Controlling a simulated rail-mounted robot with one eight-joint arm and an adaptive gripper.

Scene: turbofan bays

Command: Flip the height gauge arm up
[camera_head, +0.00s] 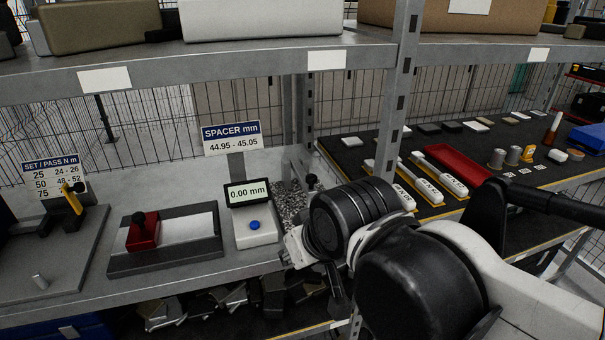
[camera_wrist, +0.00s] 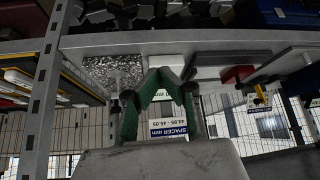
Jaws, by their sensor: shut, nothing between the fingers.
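The height gauge's display unit (camera_head: 252,213) stands on the grey shelf in the head view, reading 0.00 mm, with a blue button. Right of it is a speckled granite plate (camera_head: 289,201), partly hidden by my arm; a black knob (camera_head: 312,181) shows above it. The arm's own pose is not clear. In the wrist view, which is upside down, the granite plate (camera_wrist: 103,67) lies left of my gripper (camera_wrist: 158,73). The green fingers meet at their tips with nothing between them. In the head view the fingers are hidden behind my wrist.
A spacer sign (camera_head: 231,137) stands behind the display. A red slide fixture (camera_head: 143,231) and a torque stand (camera_head: 60,250) are to the left. A shelf post (camera_head: 397,100) and a dark mat with a red tray (camera_head: 452,166) are to the right. An upper shelf hangs above.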

